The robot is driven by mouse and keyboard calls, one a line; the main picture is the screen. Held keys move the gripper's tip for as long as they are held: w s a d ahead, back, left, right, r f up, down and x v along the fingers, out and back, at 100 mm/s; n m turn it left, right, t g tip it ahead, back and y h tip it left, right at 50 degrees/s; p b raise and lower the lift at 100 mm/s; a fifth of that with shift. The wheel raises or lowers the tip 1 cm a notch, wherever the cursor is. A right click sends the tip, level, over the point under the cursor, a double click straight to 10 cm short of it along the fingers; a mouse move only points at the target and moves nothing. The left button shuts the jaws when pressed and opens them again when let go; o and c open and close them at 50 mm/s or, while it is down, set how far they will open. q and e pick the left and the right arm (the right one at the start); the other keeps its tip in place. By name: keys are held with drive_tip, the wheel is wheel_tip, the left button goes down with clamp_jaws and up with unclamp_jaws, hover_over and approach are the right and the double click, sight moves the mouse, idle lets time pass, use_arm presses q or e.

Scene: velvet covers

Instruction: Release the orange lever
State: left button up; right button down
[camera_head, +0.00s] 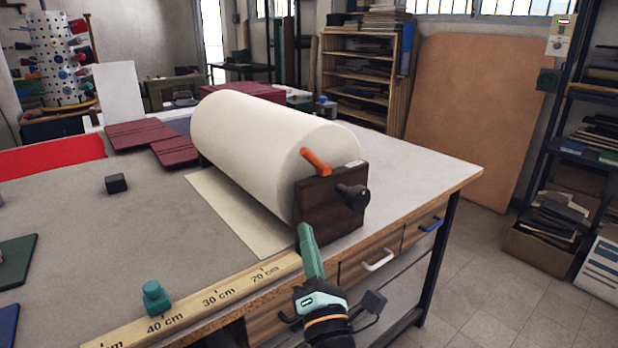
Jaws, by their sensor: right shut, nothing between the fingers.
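The orange lever (315,161) sticks out at a slant from the top of the dark wooden end block (315,208) of a large cream roll (265,150). A black knob (353,197) is on the same block, to the right of and below the lever. My right gripper (304,229) comes up from the bottom with its green fingers shut and empty. Its tips are just below the left edge of the block and apart from the lever. I cannot tell whether the fingers touch the block. My left gripper is out of view.
A wooden ruler (187,308) lies along the table's front edge, with a small teal object (155,298) by it. A small black block (116,183) and dark red covers (140,134) lie farther back.

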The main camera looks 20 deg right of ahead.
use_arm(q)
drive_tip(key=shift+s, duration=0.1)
use_arm(e)
drive_tip(key=shift+w, duration=0.1)
drive_tip(key=p, duration=0.2)
approach(314, 160)
drive_tip(key=w+a, duration=0.4)
drive_tip(key=w, duration=0.1)
drive_tip(key=shift+w+d+r+p, duration=0.25)
drive_tip(key=shift+d+r+p, duration=0.15)
drive_tip(key=shift+r+p, duration=0.1)
drive_tip(key=shift+w+d+r+p, duration=0.2)
drive_tip(key=shift+d+r+p, duration=0.15)
drive_tip(key=shift+r, duration=0.15)
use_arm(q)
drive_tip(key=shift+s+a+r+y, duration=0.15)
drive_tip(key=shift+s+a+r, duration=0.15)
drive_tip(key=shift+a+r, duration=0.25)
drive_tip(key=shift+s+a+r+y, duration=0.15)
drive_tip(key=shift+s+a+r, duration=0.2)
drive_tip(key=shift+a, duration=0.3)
use_arm(e)
drive_tip(key=shift+w+d+r, duration=0.25)
drive_tip(key=shift+d+r, duration=0.05)
drive_tip(key=shift+d, duration=0.1)
use_arm(q)
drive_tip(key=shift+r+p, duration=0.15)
drive_tip(key=shift+p, duration=0.15)
